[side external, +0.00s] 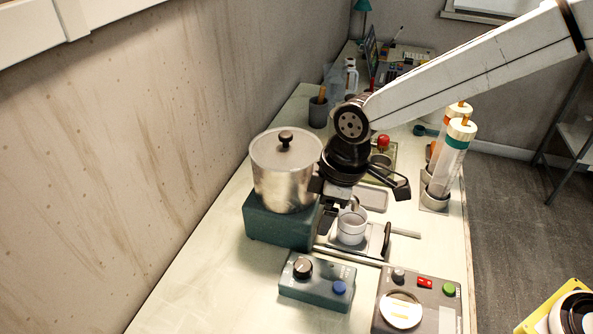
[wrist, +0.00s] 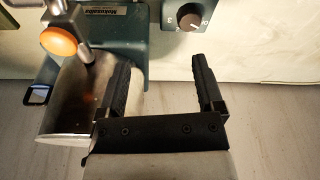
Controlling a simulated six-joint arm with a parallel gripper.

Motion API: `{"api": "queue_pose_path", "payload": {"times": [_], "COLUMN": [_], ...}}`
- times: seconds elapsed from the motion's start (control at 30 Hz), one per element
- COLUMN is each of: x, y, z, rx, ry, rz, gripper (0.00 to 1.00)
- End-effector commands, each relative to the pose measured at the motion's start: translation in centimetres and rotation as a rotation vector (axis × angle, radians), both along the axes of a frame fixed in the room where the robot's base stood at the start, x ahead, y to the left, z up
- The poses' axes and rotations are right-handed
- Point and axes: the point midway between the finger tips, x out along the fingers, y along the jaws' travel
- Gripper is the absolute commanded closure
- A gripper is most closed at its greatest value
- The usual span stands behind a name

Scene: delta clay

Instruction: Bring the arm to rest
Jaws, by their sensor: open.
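My gripper (wrist: 164,76) is open in the wrist view, with two black fingers spread apart and nothing between them. In the side view my gripper (side external: 335,198) hangs from the end of the white arm, just right of a lidded metal pot (side external: 283,176) and above a small pale cup (side external: 351,226). Its fingertips are partly hidden there. In the wrist view a shiny metal vessel (wrist: 72,122) lies close beside the left finger, partly covered by it. I cannot tell whether they touch.
The pot stands on a teal base (side external: 275,226). A blue-grey dial box (side external: 316,285) and a grey control panel (side external: 428,300) are at the front. Two orange-and-white tubes (side external: 452,150) stand at the right edge. The bench's front left is clear, with a wall on the left.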

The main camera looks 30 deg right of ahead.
Motion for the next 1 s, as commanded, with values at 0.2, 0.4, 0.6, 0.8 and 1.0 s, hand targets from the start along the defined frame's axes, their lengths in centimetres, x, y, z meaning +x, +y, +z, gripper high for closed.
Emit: {"api": "queue_pose_path", "payload": {"times": [0.2, 0.4, 0.6, 0.8, 1.0], "x": [0.6, -1.7, -5.7, -8.2, -8.6], "y": [-6.5, -14.7, -21.2, -23.7, -24.0], "z": [1.3, -0.4, -2.6, -3.6, -3.8], "rx": [0.099, 0.078, 0.036, 0.019, 0.017], "ry": [-0.089, -0.086, -0.052, -0.036, -0.034], "rz": [-0.243, -0.55, -0.834, -0.973, -0.994], "gripper": [0.14, 0.14, 0.14, 0.14, 0.14]}}
